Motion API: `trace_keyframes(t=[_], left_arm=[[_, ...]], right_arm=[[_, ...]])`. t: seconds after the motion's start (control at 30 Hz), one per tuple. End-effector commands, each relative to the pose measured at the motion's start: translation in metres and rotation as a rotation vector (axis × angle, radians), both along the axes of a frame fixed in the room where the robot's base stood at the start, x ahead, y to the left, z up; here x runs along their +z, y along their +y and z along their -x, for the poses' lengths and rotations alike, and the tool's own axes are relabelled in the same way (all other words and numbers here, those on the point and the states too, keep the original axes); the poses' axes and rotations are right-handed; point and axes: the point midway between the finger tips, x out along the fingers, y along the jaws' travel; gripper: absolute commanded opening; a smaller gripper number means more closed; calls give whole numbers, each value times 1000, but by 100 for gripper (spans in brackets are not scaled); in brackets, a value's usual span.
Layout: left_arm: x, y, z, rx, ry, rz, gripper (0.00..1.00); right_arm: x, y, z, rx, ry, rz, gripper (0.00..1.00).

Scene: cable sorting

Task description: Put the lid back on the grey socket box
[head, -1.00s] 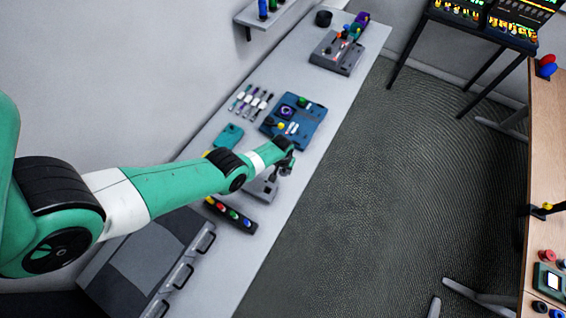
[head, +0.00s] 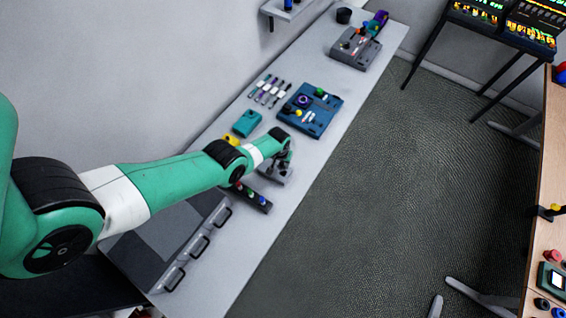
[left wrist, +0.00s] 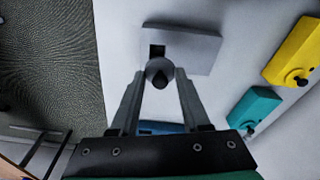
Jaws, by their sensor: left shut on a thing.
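The grey socket box (head: 272,176) sits on the long bench, partly hidden under my left gripper (head: 286,163) in the head view. In the left wrist view it shows as a grey block (left wrist: 190,48) with a dark square opening in its top. My left gripper (left wrist: 159,76) is shut on a small round grey knob (left wrist: 158,66), which overlaps the block's near edge in that view. I cannot tell whether the knob is the lid's, or whether it touches the box. My right gripper is not in view.
A teal box (head: 246,123) and a yellow piece (head: 231,141) lie near the wall side. A blue board (head: 310,110) stands beyond. A dark strip with coloured knobs (head: 251,197) and a grey case with handles (head: 165,245) are on the near side.

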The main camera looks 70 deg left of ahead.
Motion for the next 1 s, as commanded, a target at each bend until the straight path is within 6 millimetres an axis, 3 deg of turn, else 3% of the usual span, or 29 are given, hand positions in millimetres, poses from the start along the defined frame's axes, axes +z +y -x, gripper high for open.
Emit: trace_keyframes(t=[0.27,0.7,1.0], left_arm=[[-12,-1,0,0,0,0,0],[-59,-1,0,0,0,0,0],[-62,-1,0,0,0,0,0]], right_arm=[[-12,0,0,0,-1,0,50],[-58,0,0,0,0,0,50],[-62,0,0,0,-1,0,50]])
